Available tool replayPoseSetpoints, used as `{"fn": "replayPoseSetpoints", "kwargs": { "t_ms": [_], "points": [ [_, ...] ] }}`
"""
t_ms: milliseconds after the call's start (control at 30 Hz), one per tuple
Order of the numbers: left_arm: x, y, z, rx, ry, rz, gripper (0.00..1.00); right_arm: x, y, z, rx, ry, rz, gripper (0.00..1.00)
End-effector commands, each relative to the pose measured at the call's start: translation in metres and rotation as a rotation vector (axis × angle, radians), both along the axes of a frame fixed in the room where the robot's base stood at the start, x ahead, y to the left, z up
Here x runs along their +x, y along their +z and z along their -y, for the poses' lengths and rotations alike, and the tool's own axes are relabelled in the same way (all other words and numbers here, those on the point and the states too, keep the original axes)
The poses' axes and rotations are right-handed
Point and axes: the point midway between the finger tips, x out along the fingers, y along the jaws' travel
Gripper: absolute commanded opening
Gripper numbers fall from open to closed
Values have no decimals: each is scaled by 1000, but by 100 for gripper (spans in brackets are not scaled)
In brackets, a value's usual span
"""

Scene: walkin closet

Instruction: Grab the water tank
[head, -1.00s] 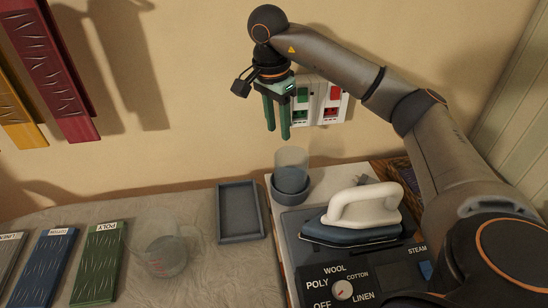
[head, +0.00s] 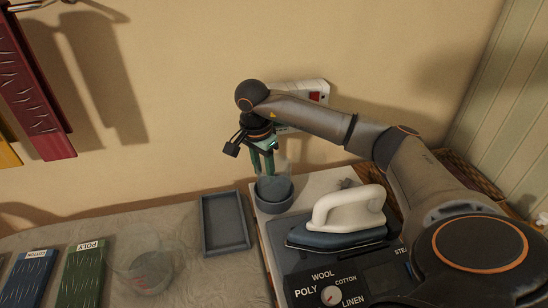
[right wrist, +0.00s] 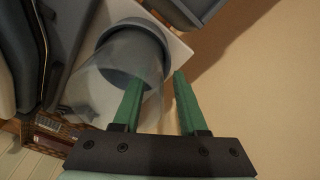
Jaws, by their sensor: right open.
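The water tank is a clear cylinder with a grey-blue lower part (head: 274,187), standing in a dark round holder at the back left of the ironing station. It also shows in the right wrist view (right wrist: 118,75), left of centre. My right gripper (head: 263,172) is open, with green fingers pointing down at the tank's upper part. In the right wrist view the gripper (right wrist: 158,77) has its left finger overlapping the clear wall and its right finger beyond the tank's right side. I cannot tell whether a finger touches the tank. My left gripper is not in view.
The white-handled iron (head: 342,222) stands just right of the tank, above a dial panel (head: 325,285). A grey empty tray (head: 225,224) lies to its left. A clear measuring cup (head: 147,270) is further left. A wall socket panel (head: 312,93) is behind the gripper.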

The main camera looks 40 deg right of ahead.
Motion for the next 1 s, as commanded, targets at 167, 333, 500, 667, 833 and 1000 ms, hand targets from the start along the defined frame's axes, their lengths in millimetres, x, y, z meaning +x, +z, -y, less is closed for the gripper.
{"fn": "replayPoseSetpoints", "kwargs": {
  "t_ms": [167,333,500,667,833,1000],
  "points": [
    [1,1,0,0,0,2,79,0,-4,0,0,0,1,42],
    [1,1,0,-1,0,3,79,0,-4,0,0,0,1,33],
    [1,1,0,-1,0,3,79,0,-3,0,0,0,1,14],
    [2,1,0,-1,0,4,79,0,-3,0,0,0,1,0],
    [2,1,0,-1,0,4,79,0,-3,0,0,0,1,0],
    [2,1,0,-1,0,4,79,0,-3,0,0,0,1,0]
  ]
}}
